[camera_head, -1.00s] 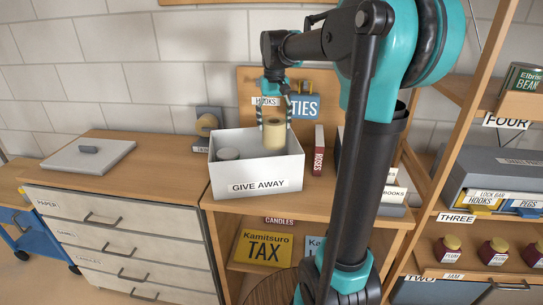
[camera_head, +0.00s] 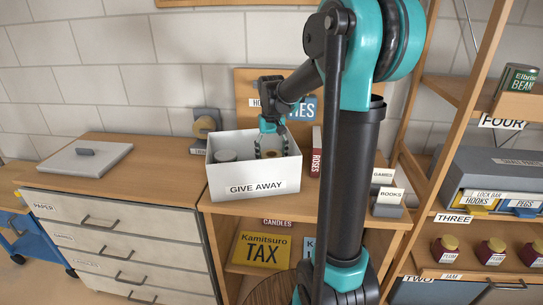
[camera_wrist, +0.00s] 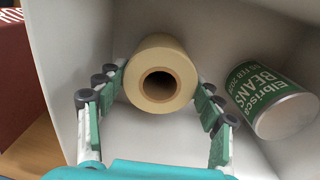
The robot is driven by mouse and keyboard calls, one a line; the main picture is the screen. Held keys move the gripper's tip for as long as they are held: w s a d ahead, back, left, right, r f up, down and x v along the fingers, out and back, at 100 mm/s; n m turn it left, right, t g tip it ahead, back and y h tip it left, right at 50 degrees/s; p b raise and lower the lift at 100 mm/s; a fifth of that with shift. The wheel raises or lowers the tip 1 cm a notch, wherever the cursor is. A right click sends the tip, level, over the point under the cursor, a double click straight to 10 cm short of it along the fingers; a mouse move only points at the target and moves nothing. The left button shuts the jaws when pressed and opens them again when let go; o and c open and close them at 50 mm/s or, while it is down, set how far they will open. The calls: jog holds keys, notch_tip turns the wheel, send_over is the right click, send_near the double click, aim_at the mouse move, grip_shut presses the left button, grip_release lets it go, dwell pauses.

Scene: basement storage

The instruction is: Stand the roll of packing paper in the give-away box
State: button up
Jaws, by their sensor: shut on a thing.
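The white give-away box (camera_head: 290,178) stands on the wooden cabinet in the head view, its label facing front. My gripper (camera_head: 270,153) reaches down into its right half. The roll of packing paper (camera_wrist: 184,62) is cream with a brown hollow core. In the wrist view its open end faces the camera, with my gripper's fingers (camera_wrist: 160,78) on both sides, shut on it. In the head view, only a little of the roll shows above the front wall. Whether its base touches the box floor is hidden. A bean can (camera_wrist: 268,100) is also inside, beside the roll and apart from it.
A red ROSES book (camera_head: 316,152) stands close to the box's right side. A wooden board with a TIES sign (camera_head: 303,108) rises behind it. Small GAMES and BOOKS boxes (camera_head: 387,204) are farther right. The left cabinet top is clear around a grey slab (camera_head: 85,156).

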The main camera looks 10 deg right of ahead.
jog(key=shift+f, duration=0.1)
jog(key=o, duration=1.2)
jog(key=shift+o, duration=0.2)
notch_tip(320, 180, up, 12)
